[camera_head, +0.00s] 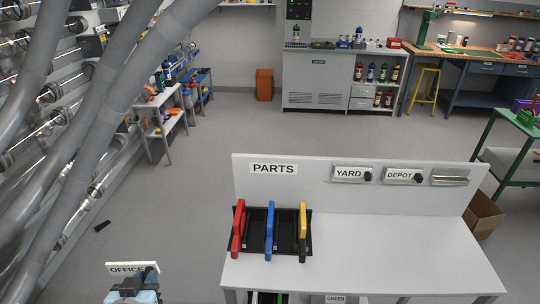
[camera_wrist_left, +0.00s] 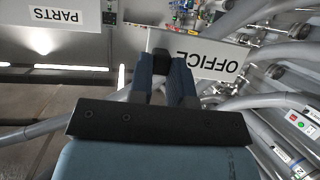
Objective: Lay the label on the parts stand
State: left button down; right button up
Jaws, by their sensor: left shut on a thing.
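My left gripper (camera_head: 140,279) is at the bottom left of the head view, shut on a white label (camera_head: 118,268) that reads OFFICE. The label also shows in the left wrist view (camera_wrist_left: 222,61), where it stands out to the right of the fingers (camera_wrist_left: 165,75). The parts stand (camera_head: 390,250) is a white table with an upright back panel marked PARTS (camera_head: 273,168). It lies to the right of my gripper and apart from it. A YARD label (camera_head: 348,174) and a DEPOT label (camera_head: 400,176) sit on the back panel. My right gripper is not in view.
A black rack (camera_head: 286,250) with red, blue and yellow handled pieces stands on the stand's left part. The stand's right part is bare. A metal holder (camera_head: 449,177) is on the panel's right. Large grey tubes (camera_head: 110,110) fill the left side.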

aim_at(405, 258)
jog(key=l+z, duration=0.2)
jog(key=l, duration=2.85)
